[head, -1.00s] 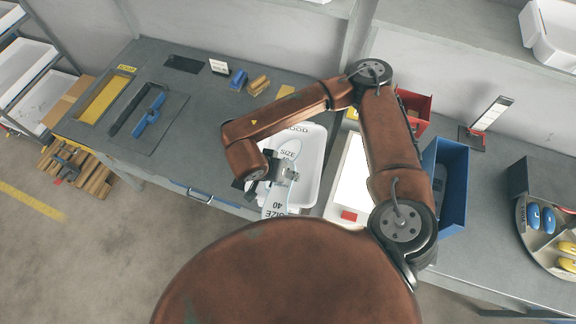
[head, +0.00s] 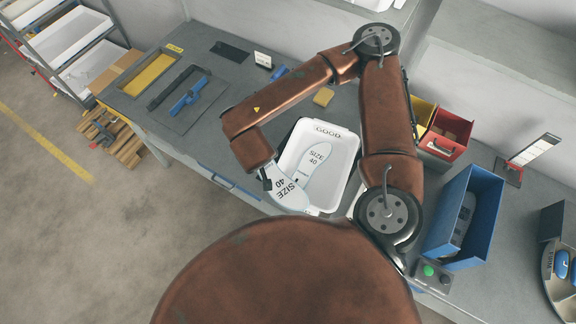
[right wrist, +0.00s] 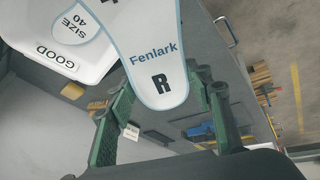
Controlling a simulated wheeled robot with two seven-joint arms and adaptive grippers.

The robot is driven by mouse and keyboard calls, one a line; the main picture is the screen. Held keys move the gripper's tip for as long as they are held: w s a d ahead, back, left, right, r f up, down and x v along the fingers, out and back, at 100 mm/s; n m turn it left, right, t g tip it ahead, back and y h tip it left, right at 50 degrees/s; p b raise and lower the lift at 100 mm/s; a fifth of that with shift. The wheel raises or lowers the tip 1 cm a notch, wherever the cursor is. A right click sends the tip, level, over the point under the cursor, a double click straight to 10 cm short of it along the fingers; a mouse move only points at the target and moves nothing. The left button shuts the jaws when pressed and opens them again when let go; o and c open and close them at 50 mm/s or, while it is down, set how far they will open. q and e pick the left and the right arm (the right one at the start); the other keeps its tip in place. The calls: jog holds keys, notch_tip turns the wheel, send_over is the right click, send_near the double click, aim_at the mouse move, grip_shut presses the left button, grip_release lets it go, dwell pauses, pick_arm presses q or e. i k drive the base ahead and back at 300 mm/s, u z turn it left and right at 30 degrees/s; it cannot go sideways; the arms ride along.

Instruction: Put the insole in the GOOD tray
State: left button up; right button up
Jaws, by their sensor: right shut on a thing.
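The held insole (head: 287,190), pale with "SIZE 40", shows in the head view over the near-left corner of the GOOD tray (head: 349,166). In the right wrist view the insole (right wrist: 156,62) reads "Fenlark" and "R". My right gripper (head: 266,181) is shut on it by one end, to the left of the tray. Its green fingers (right wrist: 164,88) show either side of the insole in the right wrist view. Another size 40 insole (head: 317,157) lies inside the white tray, whose "GOOD" wall (right wrist: 54,58) also shows in the right wrist view. My left gripper is not in view.
Right of the tray, beyond my arm, stand a red bin (head: 447,134), a yellow bin (head: 422,108) and a blue bin (head: 474,183). A button box (head: 432,276) and part of the carousel (head: 550,284) lie farther right.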

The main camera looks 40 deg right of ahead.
aim_at(329, 172)
jog(key=u, duration=0.95)
jog(key=k, duration=0.5)
jog(key=z, duration=0.95)
